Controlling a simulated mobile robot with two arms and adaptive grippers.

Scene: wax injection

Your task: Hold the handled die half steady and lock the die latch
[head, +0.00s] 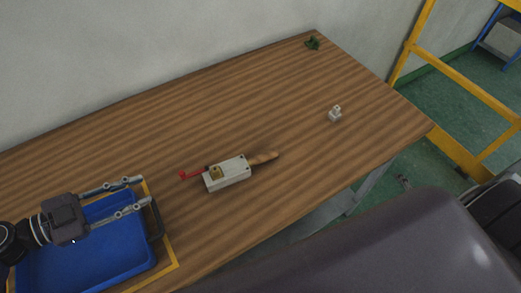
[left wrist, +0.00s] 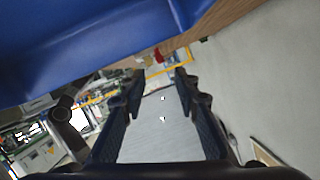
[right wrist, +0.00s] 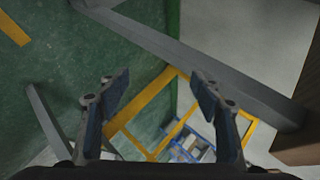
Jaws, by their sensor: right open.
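The die (head: 228,174) is a light grey block lying on the wooden table, with a wooden handle (head: 263,158) pointing right. A red latch lever (head: 190,174) sticks out at its left end, beside a brass-coloured part (head: 215,172). Whether the latch is engaged is too small to tell. My left gripper (head: 144,191) is open and empty above the blue tray, left of the die. Its spread fingers also show in the left wrist view (left wrist: 160,72), with a small red thing beyond them. My right gripper (right wrist: 160,78) is open and empty, outside the head view, with floor and yellow frame behind it.
A blue tray (head: 85,262) lies inside a yellow outline at the table's near left. A small pale object (head: 335,113) and a dark green object (head: 312,43) lie toward the right and far corner. The table (head: 190,125) behind the die is clear. A yellow frame (head: 465,90) stands beyond the right edge.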

